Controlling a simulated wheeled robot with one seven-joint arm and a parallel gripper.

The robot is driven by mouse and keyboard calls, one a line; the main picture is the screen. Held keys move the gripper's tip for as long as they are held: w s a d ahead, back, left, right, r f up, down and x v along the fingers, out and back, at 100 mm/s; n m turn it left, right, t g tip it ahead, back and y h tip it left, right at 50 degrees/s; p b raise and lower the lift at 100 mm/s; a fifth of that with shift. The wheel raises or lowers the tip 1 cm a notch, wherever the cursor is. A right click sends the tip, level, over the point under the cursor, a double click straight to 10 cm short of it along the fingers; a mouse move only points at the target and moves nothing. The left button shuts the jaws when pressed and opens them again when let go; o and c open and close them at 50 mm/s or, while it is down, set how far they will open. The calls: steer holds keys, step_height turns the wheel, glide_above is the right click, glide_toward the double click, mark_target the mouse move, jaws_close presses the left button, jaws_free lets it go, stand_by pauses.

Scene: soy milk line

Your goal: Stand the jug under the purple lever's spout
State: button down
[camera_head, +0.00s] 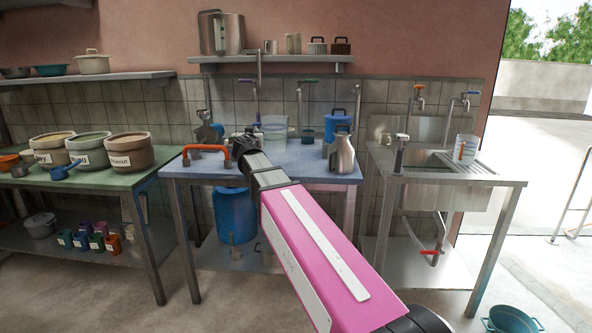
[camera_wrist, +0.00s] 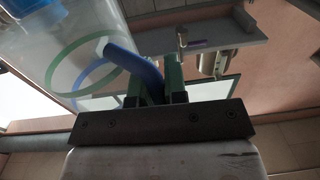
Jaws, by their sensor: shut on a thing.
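My gripper (camera_wrist: 158,92) is shut on the blue handle (camera_wrist: 135,62) of a clear jug (camera_wrist: 75,50) with green bands, which fills the upper left of the wrist view. In the head view the clear jug (camera_head: 276,126) shows just beyond my gripper (camera_head: 243,138), over the back of the blue table. Whether its base touches anything is hidden.
The blue table (camera_head: 310,172) carries an orange-handled item (camera_head: 206,150) at left, a steel bottle (camera_head: 343,155) and a blue container (camera_head: 338,124) at right. A sink (camera_head: 428,160) with another clear jug (camera_head: 465,147) stands right. Labelled tubs (camera_head: 130,152) stand left.

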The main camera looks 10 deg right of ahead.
steer(key=shift+w+d+f, duration=0.9)
steer(key=shift+d+f, duration=0.8)
steer(key=shift+f, duration=0.05)
steer(key=shift+w+d+f, duration=0.95)
steer(key=shift+d+f, duration=0.75)
steer(key=shift+f, duration=0.1)
steer(key=shift+w+d+f, duration=0.9)
steer(key=shift+d+f, duration=0.8)
steer(key=shift+f, duration=0.05)
steer(key=shift+f, duration=0.1)
steer(key=c, duration=1.2)
jaws_free()
steer(key=shift+o, duration=0.2)
steer(key=shift+f, duration=0.1)
steer(key=v, duration=1.1)
steer(key=shift+f, duration=0.4)
